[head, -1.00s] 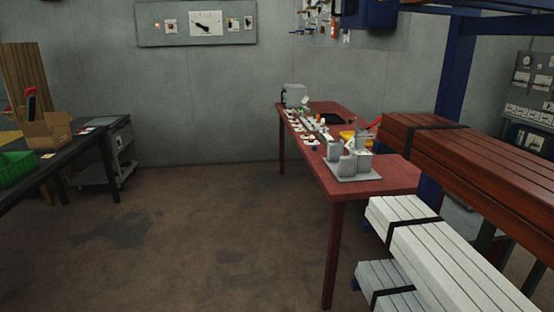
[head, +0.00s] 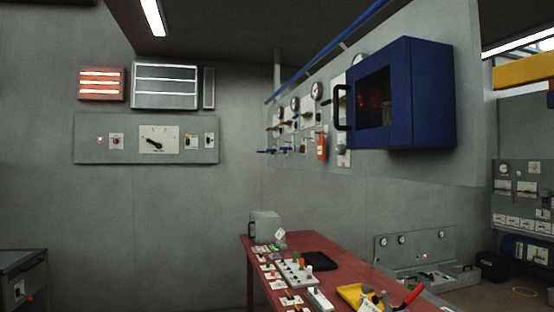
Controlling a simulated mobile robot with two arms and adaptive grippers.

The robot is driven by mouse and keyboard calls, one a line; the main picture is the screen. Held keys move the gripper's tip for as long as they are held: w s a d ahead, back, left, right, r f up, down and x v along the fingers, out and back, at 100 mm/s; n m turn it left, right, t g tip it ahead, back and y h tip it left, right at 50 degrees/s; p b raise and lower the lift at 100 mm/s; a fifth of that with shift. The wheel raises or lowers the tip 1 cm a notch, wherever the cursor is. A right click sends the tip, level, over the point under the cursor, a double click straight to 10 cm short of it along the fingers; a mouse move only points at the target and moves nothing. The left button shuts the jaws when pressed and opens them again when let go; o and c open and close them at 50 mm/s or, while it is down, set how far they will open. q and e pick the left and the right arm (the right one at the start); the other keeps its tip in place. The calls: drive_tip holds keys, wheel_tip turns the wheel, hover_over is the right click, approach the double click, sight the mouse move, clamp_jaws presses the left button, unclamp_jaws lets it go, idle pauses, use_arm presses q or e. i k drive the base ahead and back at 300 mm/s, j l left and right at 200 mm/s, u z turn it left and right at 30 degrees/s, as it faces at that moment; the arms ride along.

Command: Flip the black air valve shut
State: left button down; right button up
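A row of valves and round gauges (head: 317,91) is on the right-hand wall in the head view, left of a blue cabinet. Blue valve handles (head: 283,150) stick out low in the row, and an orange item (head: 321,146) hangs to their right. Some handles and fittings there look dark, but they are too small to tell which one is the black air valve or how it is turned. Neither of my grippers is in view.
The blue cabinet (head: 425,90) with a dark window juts from the wall. Below stands a red table (head: 345,272) with switch blocks (head: 297,272), a black tray (head: 320,261) and a yellow tray (head: 352,292). A grey gauge panel (head: 180,138) is on the left wall.

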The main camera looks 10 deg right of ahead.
sight(330, 102)
drive_tip(key=i+j+z, duration=0.15)
drive_tip(key=i+z, duration=0.2)
drive_tip(key=i, duration=0.15)
drive_tip(key=i+j+z, duration=0.35)
drive_tip(key=i, duration=0.15)
